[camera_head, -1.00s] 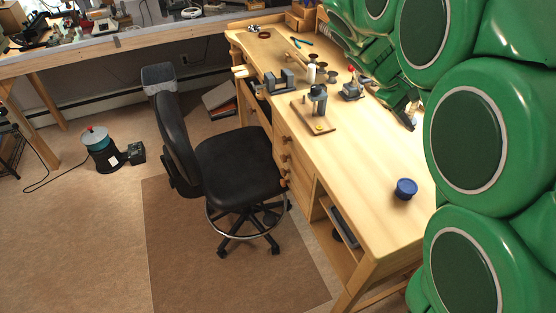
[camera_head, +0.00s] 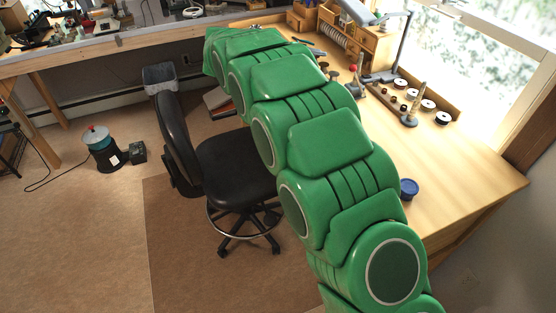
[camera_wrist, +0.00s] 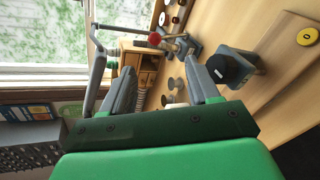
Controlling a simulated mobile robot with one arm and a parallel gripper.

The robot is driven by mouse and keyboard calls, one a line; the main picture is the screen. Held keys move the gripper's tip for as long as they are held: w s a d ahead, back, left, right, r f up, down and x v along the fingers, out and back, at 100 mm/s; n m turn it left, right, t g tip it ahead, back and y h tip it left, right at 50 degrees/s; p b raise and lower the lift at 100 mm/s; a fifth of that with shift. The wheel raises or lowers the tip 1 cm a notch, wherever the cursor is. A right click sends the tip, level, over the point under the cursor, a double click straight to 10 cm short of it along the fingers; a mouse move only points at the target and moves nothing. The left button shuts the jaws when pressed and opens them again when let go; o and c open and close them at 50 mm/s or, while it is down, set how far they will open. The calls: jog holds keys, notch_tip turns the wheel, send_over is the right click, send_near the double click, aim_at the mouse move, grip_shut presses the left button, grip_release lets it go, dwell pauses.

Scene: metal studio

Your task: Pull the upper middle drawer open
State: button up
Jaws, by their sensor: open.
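My gripper (camera_wrist: 165,82) is open in the wrist view, its two grey fingers apart with nothing between them. Beyond the fingers stands a small wooden cabinet (camera_wrist: 148,66) with small drawers, on the bench top. The cabinet also shows at the back of the bench in the head view (camera_head: 362,42). The bench's own drawer fronts are hidden behind my green arm in the head view. I cannot tell the upper middle drawer in either current frame. My gripper is not clear at the arm's far end in the head view.
The workbench (camera_head: 455,185) carries a lamp (camera_head: 390,75), a blue round container (camera_head: 408,188) and a rack with spools (camera_head: 420,100). A black chair (camera_head: 235,165) stands left of the bench.

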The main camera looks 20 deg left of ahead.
jog(key=s+a+f+n+t, duration=0.2)
jog(key=a+f+n+t, duration=0.15)
jog(key=a, duration=0.95)
jog(key=s+d+f+n+h, duration=0.1)
jog(key=s+f+n, duration=0.1)
jog(key=f, duration=0.8)
jog(key=s+d+f+n+h, duration=0.1)
jog(key=f+n, duration=0.3)
jog(key=f, duration=0.6)
jog(key=s+d+f+n+h, duration=0.1)
jog(key=s+d+f+n, duration=0.2)
jog(key=f, duration=0.8)
jog(key=shift+s+g, duration=0.45)
grip_shut()
